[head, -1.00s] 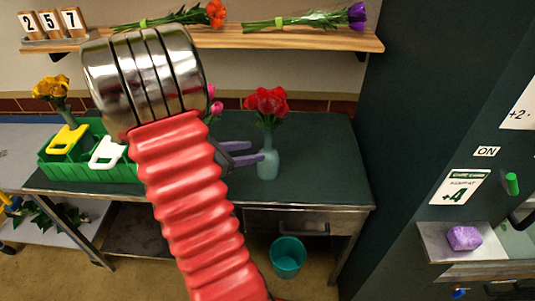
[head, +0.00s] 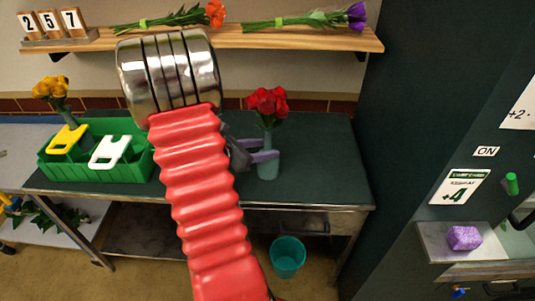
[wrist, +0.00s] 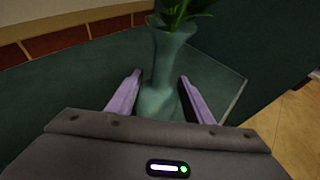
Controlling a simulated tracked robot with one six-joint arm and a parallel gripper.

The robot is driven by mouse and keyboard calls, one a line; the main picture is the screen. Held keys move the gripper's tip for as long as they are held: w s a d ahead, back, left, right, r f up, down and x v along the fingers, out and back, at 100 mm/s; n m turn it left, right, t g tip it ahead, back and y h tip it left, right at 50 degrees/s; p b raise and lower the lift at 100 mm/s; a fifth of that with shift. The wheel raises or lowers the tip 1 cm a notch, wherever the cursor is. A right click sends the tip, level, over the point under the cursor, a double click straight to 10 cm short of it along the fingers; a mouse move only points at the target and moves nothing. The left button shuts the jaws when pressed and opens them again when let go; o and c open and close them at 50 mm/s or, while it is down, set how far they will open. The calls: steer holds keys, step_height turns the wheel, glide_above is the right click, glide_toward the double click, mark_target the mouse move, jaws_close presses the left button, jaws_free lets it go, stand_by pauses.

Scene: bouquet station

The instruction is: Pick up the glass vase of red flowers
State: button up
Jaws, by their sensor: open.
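The glass vase (head: 268,166) is pale green and stands upright on the dark green table, holding red flowers (head: 268,103). My gripper (head: 266,150) is open at the vase, with its purple fingers reaching in from the left. In the wrist view the vase (wrist: 160,75) rises between the two purple fingertips of my gripper (wrist: 157,88). Gaps show on both sides, so the fingers look apart from the glass. Only the green stems and leaves (wrist: 183,10) show above the vase there; the red blooms are out of that view.
A green crate (head: 135,172) with yellow and white tags stands at the left of the table. A shelf (head: 230,40) with bouquets runs above. A dark green cabinet (head: 430,100) stands right. The table right of the vase is clear.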

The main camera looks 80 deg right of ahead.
steer(key=shift+x, duration=0.9)
steer(key=shift+c, duration=0.2)
steer(key=c, duration=1.1)
steer(key=shift+a+f, duration=0.1)
jaws_close()
